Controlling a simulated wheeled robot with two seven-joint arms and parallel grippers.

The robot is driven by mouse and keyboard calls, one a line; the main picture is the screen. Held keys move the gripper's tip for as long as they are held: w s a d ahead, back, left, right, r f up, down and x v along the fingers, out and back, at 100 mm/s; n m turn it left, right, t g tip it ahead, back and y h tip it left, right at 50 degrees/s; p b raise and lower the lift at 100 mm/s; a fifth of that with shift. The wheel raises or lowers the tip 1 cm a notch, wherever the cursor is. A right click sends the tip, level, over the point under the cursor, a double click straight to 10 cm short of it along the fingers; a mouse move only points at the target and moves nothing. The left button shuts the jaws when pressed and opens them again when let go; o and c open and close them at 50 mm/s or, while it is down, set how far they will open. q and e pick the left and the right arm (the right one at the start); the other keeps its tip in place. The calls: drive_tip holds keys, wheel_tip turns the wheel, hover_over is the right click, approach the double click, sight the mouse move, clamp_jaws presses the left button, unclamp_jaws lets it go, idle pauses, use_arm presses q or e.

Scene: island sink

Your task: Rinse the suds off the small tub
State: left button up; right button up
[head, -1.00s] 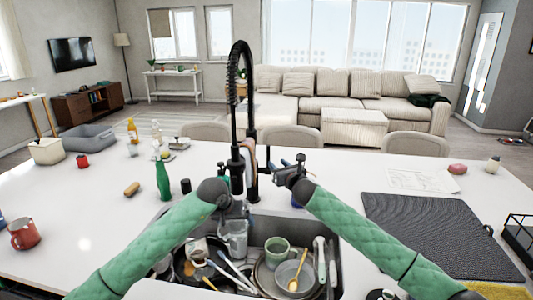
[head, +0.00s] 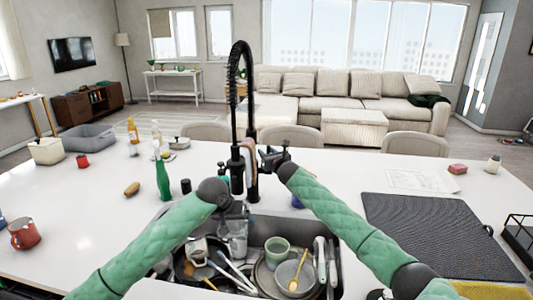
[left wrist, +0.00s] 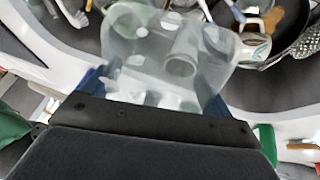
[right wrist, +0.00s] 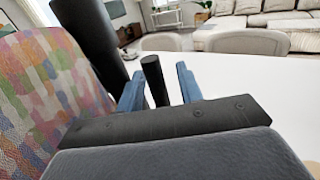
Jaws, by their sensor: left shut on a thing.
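The small tub (left wrist: 168,55) is clear plastic, with white suds patches on it in the left wrist view. My left gripper (left wrist: 150,98) is shut on its edge. In the head view the tub (head: 237,238) hangs below my left gripper (head: 236,210), over the left part of the sink (head: 330,240). The black faucet (head: 237,150) stands behind the sink. My right gripper (head: 268,157) is beside it. In the right wrist view the open fingers of my right gripper (right wrist: 159,88) stand on either side of a short black rod (right wrist: 154,80), apparently the faucet lever; contact is unclear.
The sink holds a green mug (head: 277,248), plates, a pan and several utensils. A green bottle (head: 162,178) stands left of the faucet. A dark mat (head: 425,230) lies to the right. The counter's left middle is mostly clear.

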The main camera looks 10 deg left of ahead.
drive_tip(key=shift+w+a, duration=0.25)
drive_tip(key=shift+w, duration=0.1)
clamp_jaws()
drive_tip(key=shift+s, duration=0.25)
drive_tip(key=shift+s+r+n+t+y, duration=0.1)
drive_tip(key=shift+s+n+t+y, duration=0.25)
drive_tip(key=shift+n+t, duration=0.2)
drive_tip(key=shift+s, duration=0.1)
